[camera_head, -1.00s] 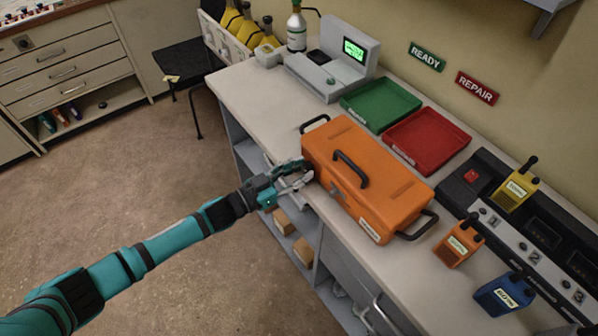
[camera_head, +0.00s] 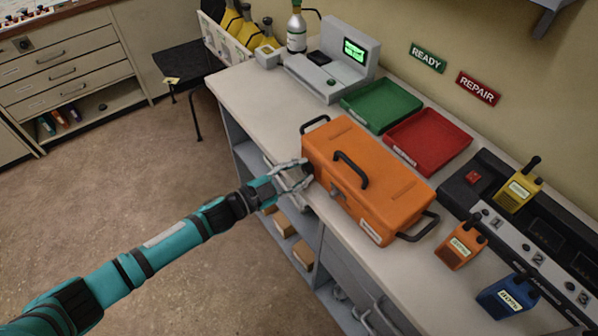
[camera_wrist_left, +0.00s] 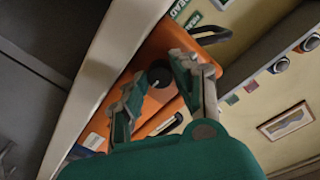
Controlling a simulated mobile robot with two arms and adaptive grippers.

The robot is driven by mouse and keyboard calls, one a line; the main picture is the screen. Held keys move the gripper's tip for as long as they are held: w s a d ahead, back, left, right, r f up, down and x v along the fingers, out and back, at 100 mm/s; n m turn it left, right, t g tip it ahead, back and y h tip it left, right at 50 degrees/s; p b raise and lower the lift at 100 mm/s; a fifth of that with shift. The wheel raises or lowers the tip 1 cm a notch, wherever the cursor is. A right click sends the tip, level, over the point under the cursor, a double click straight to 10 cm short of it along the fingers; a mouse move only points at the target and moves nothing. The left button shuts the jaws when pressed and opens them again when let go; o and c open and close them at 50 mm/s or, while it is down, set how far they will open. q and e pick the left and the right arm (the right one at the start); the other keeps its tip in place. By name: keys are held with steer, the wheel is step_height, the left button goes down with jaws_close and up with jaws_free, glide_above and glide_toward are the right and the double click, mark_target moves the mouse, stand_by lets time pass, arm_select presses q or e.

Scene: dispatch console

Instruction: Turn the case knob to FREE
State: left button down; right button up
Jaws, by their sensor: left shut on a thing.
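The orange case (camera_head: 385,180) lies closed on the worktop, with a black handle on its lid and a grey latch on its front. The dark round case knob (camera_wrist_left: 160,76) is on the case's front side; in the head view my gripper mostly covers it. My left gripper (camera_head: 303,177) is at the left end of the case's front. In the left wrist view the fingers of my left gripper (camera_wrist_left: 158,80) sit on either side of the knob, shut on it. I cannot read any knob marking. My right gripper is not in view.
A green tray (camera_head: 347,101) and a red tray (camera_head: 460,139) lie behind the case. Yellow, orange (camera_head: 461,246) and blue (camera_head: 507,296) radios stand to the right by a charger console. Shelves with boxes are under the worktop. The floor at left is clear.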

arm_select(q)
steer(key=shift+f, duration=0.1)
stand_by(0.3)
steer(key=c, duration=1.3)
jaws_free()
steer(key=v, duration=1.2)
steer(key=shift+d, duration=0.1)
